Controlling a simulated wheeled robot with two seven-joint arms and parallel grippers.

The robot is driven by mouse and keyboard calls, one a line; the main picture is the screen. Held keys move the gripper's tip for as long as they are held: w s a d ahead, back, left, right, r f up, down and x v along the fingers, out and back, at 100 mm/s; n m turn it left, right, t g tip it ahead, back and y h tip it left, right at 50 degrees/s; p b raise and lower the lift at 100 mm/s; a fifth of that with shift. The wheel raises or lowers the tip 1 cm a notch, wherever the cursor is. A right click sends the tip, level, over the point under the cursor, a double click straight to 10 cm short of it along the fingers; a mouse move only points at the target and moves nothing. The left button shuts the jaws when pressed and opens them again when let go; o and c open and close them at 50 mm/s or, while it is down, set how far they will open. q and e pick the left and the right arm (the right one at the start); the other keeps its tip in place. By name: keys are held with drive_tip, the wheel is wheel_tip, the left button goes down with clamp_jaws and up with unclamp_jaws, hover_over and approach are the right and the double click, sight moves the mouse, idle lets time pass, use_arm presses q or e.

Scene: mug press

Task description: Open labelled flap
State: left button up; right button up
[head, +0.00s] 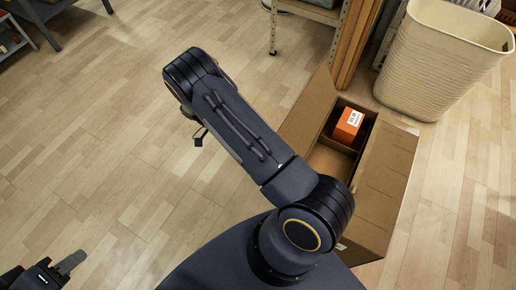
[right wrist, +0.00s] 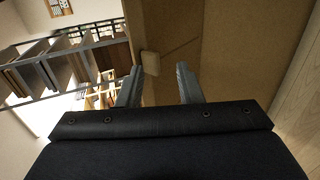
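A cardboard box (head: 385,190) stands on the floor right of centre in the head view, partly hidden by my arm. Its top is at least partly open, and an orange box with a white label (head: 348,124) lies inside. In the right wrist view, a brown cardboard panel (right wrist: 225,50) carries a small pale label (right wrist: 150,63). My right gripper (right wrist: 158,86) is open, with the label showing in the gap between its fingers; contact cannot be told. My left gripper (head: 71,262) is at the bottom left of the head view, far from the box; its finger gap is unclear.
A cream ribbed bin (head: 440,60) stands behind the box to the right. A shelf unit (head: 320,12) with wooden boards beside it stands behind the box. The wooden floor (head: 100,130) is clear on the left. Shelves (right wrist: 60,65) show in the right wrist view.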

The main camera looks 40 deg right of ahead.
drive_tip(key=v, duration=0.3)
drive_tip(key=shift+w+r, duration=0.25)
drive_tip(key=shift+r, duration=0.05)
